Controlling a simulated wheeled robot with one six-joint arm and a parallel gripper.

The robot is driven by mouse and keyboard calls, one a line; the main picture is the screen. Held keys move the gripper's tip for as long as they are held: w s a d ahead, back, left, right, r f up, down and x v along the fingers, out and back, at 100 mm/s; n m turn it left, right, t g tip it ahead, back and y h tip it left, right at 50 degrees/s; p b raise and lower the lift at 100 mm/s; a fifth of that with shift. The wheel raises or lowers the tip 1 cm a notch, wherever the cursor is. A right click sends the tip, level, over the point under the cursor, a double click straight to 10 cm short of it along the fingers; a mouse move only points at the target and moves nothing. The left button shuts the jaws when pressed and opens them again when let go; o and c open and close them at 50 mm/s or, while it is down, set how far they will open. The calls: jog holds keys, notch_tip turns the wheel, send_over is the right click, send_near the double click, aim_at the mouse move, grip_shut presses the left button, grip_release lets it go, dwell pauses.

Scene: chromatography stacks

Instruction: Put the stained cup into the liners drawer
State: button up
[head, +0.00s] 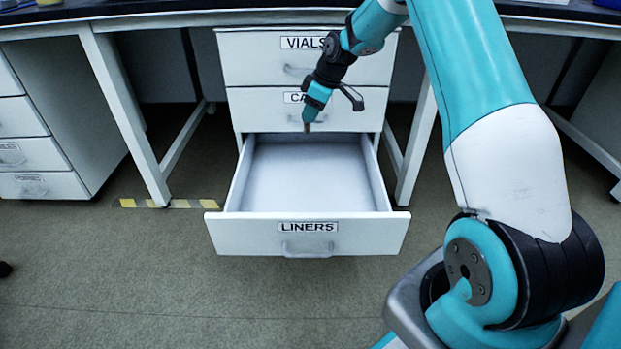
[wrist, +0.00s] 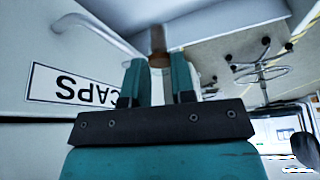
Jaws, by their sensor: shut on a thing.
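The liners drawer (head: 240,232) is pulled open in the head view, its label on the front panel and its inside empty. My gripper (head: 311,112) points down over the back part of the open drawer, in front of the caps drawer. In the wrist view my gripper (wrist: 158,84) is shut on a small brown thing (wrist: 158,42), which I take to be the stained cup. It shows in the head view only as a small brown spot at the fingertips. Most of its shape is hidden or too small to tell.
The caps drawer (head: 252,108) and the vials drawer (head: 250,60) above are shut. The caps handle (wrist: 92,28) is close to my gripper in the wrist view. Desk legs stand at both sides of the cabinet. The floor in front of the open drawer is clear.

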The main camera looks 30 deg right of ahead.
notch_tip(320, 180, down, 19)
jog(key=b, duration=0.9)
jog(key=shift+r, duration=0.25)
jog(key=o, duration=0.9)
